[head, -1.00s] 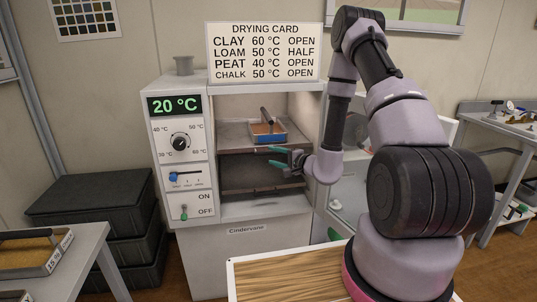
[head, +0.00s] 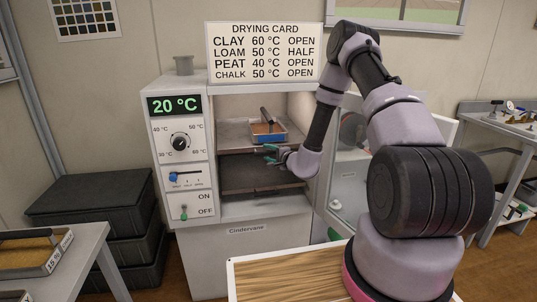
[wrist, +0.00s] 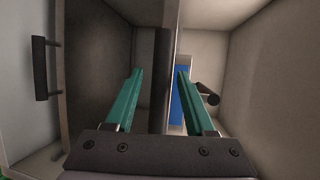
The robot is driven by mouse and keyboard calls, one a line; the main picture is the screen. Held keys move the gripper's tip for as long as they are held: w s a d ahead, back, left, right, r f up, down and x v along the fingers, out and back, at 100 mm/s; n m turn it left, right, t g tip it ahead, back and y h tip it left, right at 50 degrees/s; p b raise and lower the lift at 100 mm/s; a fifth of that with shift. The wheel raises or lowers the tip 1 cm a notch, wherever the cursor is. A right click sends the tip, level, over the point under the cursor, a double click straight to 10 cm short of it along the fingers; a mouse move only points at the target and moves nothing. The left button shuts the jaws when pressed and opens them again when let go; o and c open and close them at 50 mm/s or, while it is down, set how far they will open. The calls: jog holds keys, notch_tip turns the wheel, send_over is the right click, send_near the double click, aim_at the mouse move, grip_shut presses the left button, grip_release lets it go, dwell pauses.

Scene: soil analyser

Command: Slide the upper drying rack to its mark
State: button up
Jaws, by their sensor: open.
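The drying oven (head: 195,215) stands with its door open. The blue tray (wrist: 186,95) shows behind the right finger. I cannot make out the rack's mark.
A lower rack (head: 250,178) sits beneath. The open door (head: 345,185) stands to the right, behind my arm. A control panel (head: 183,150) reads 20 °C. A drying card (head: 264,52) stands on top. A wood-topped surface (head: 290,275) is in front.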

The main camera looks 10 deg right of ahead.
jog(key=shift+c, duration=0.2)
grip_shut()
jog(key=shift+w, duration=0.15)
dwell(1.2)
